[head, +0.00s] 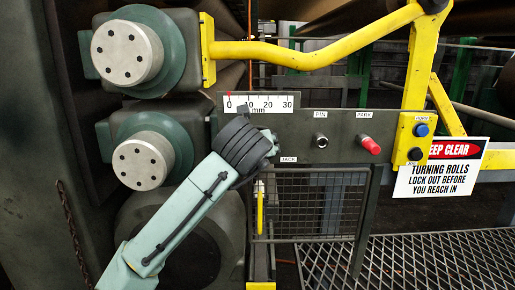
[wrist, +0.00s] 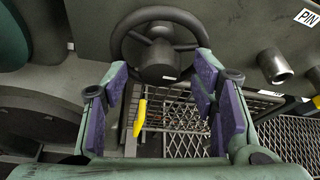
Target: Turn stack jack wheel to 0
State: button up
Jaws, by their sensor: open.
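The black jack wheel (wrist: 158,48) shows in the wrist view, a round rim with spokes, a broad hub and a small pale mark low on the hub. My gripper (wrist: 161,76) is open, its purple-padded fingers apart on the left and right below the wheel's rim, with nothing between them. I cannot tell whether a fingertip touches the rim. In the head view my gripper (head: 270,143) is in front of the panel by the JACK label (head: 288,160) and hides the wheel. The mm scale (head: 259,103) reads 0 to 30; a small red pointer (head: 229,94) is at about 0.
Right of the wheel are the PIN socket (head: 321,141), the red PARK knob (head: 370,145) and the HORN button (head: 421,130). A yellow rail (head: 310,55) crosses above. A mesh guard (head: 318,207) is below. Roll ends (head: 127,53) stand left.

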jog(key=v, duration=1.2)
jog(key=shift+w, duration=0.1)
